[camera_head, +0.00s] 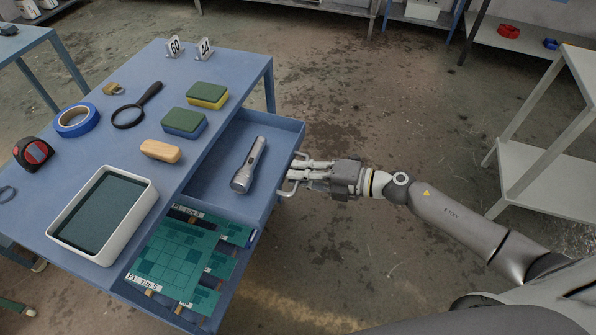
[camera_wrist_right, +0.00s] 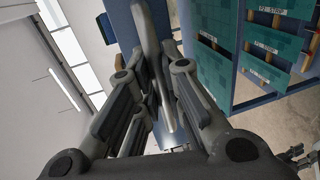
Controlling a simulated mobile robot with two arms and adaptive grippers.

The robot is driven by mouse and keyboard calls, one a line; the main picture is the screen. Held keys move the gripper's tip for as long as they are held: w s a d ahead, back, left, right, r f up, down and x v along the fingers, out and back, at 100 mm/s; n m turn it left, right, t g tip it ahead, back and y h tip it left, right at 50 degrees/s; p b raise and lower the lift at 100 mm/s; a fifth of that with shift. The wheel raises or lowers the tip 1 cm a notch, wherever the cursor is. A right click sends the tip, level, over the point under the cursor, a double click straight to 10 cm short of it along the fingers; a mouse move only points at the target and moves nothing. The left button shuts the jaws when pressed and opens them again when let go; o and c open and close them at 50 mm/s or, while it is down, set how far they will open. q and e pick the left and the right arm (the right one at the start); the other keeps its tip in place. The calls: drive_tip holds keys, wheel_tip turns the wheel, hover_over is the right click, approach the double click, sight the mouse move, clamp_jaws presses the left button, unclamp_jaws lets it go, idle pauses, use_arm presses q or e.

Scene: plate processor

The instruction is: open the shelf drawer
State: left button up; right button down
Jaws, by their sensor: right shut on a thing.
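The blue shelf drawer (camera_head: 217,178) is pulled out from under the blue table top in the head view. A grey flashlight (camera_head: 248,166) lies in it. My right gripper (camera_head: 296,174) is at the drawer's right-hand front, shut on the drawer handle (camera_head: 289,188). In the right wrist view the handle (camera_wrist_right: 149,40) runs between the fingers of the right gripper (camera_wrist_right: 155,75). Part of the handle is hidden by the fingers. My left gripper is not in view.
The blue table (camera_head: 110,73) holds a white tray (camera_head: 147,208), sponges (camera_head: 184,122), a magnifier (camera_head: 137,107), blue tape (camera_head: 76,120) and a tape measure (camera_head: 33,153). A white shelf (camera_head: 548,165) stands at right; floor between is clear.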

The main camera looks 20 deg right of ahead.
drive_tip(key=c, duration=1.5)
unclamp_jaws()
drive_tip(key=v, duration=1.2)
